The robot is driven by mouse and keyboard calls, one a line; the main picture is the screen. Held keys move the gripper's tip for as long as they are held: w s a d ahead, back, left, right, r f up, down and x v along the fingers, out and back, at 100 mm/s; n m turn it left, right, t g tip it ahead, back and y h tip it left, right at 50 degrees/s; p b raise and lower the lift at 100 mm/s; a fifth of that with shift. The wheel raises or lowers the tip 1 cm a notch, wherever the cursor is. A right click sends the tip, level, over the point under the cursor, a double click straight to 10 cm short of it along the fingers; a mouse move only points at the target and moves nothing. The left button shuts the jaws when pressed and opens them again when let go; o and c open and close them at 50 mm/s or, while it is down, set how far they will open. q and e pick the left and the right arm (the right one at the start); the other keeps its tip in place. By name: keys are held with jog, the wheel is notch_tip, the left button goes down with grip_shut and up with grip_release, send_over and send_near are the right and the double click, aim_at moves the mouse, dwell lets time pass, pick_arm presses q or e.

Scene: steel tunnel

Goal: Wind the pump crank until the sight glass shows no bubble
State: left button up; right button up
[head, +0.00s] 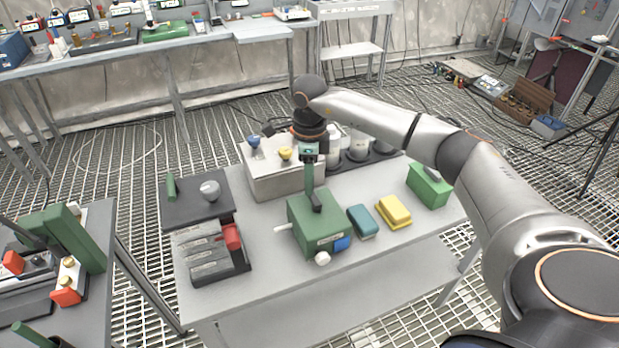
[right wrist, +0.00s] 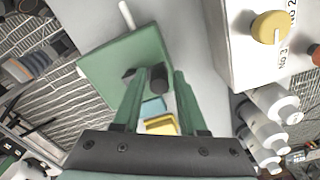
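A green box-shaped unit (head: 306,228), which looks like the pump, sits on the grey table. A dark grip (head: 317,202), perhaps the crank handle, stands on its top. A white rod (head: 282,228) sticks out on its left, and a white round part (head: 322,258) and a blue part (head: 342,243) show at its front. I cannot make out a sight glass or bubble. My right gripper (head: 312,188) points down above the box. My left gripper is out of view.
A teal block (head: 362,221), a yellow block (head: 393,211) and a green box (head: 430,186) stand right of the unit. A pale box with knobs (head: 268,178) stands behind. Grey trays (head: 206,250) lie left. The table's front strip is clear.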

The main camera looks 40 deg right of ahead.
jog(key=shift+o, duration=1)
notch_tip(320, 180, up, 12)
jog(key=shift+r+b, duration=0.25)
jog(key=shift+b, duration=0.1)
